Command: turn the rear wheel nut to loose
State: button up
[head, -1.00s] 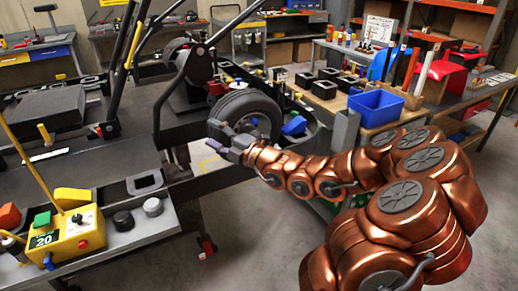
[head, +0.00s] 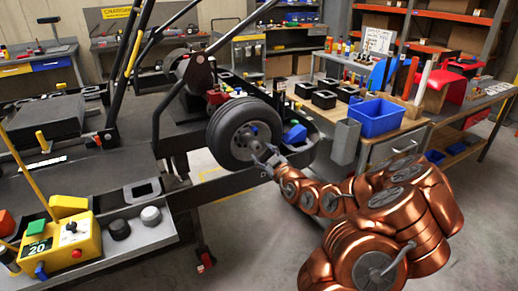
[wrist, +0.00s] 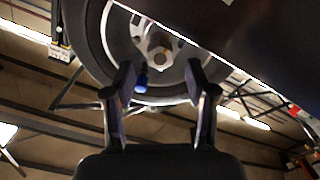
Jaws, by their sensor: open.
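The rear wheel (head: 226,137) is a black tyre with a grey rim, mounted upright on the kart. A small blue piece at its hub, apparently the wheel nut (head: 254,130), shows in the head view. The wrist view shows the wheel (wrist: 95,45) upside down behind the fingers, with a blue nut-like piece (wrist: 140,82) between them, closer to the left finger. My gripper (head: 262,156) is open and empty, just below and right of the hub in the head view. The wrist view shows both fingers (wrist: 160,78) apart. I cannot tell whether they touch the wheel.
A blue bin (head: 376,116) sits on the workbench at the right. The kart stand's dark frame (head: 222,187) runs below the wheel. The floor in front is clear.

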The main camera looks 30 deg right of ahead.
aim_at(257, 148)
jog(key=shift+w+d, duration=0.1)
jog(key=shift+w, duration=1.65)
grip_shut()
